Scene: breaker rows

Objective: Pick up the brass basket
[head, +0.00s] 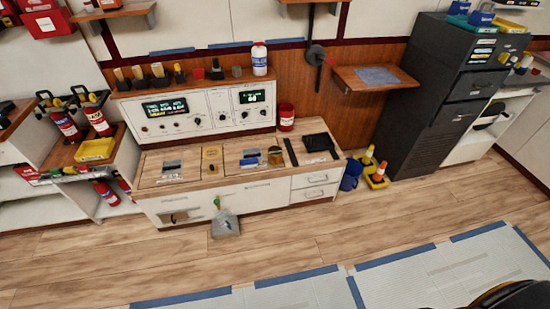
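A small brass-coloured item (275,156) sits on the long wooden-topped counter (225,177), right of the middle. It may be the brass basket, but it is too small to tell its shape. Nothing is holding it. Neither of my grippers is in view. A dark curved shape cuts into the bottom right corner, and I cannot tell what it is.
A control panel (200,121) with two lit displays stands at the counter's back. A red can (286,117) and a black tray (319,143) are near the item. A dustpan (225,225) is at the counter's front. The wooden floor (290,235) before it is clear.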

